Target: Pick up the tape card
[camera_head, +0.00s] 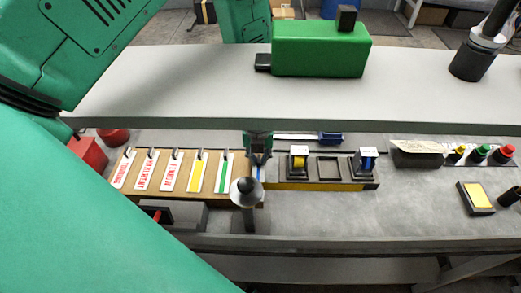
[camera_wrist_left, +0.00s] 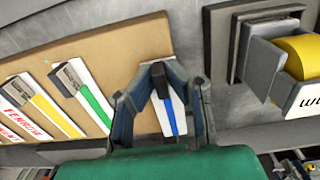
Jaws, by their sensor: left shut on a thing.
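The tape card in my grasp is white with a blue stripe (camera_wrist_left: 169,115). In the head view only a sliver of this blue-striped card (camera_head: 260,172) shows below the fingers. My left gripper (camera_wrist_left: 160,88) is shut on it, with one dark finger on each side of the card near its dark clip. In the head view my left gripper (camera_head: 258,150) is at the right end of the tan board (camera_head: 148,193). I cannot tell whether the card still touches the board. My right gripper is not in view.
A green-striped card (camera_head: 224,172), a yellow-striped card (camera_head: 199,172) and several red-lettered cards (camera_head: 148,170) lie on the board. Right of my gripper stand a yellow tape holder (camera_head: 298,163) and a blue tape holder (camera_head: 365,164). A green machine (camera_head: 320,50) sits on the shelf behind.

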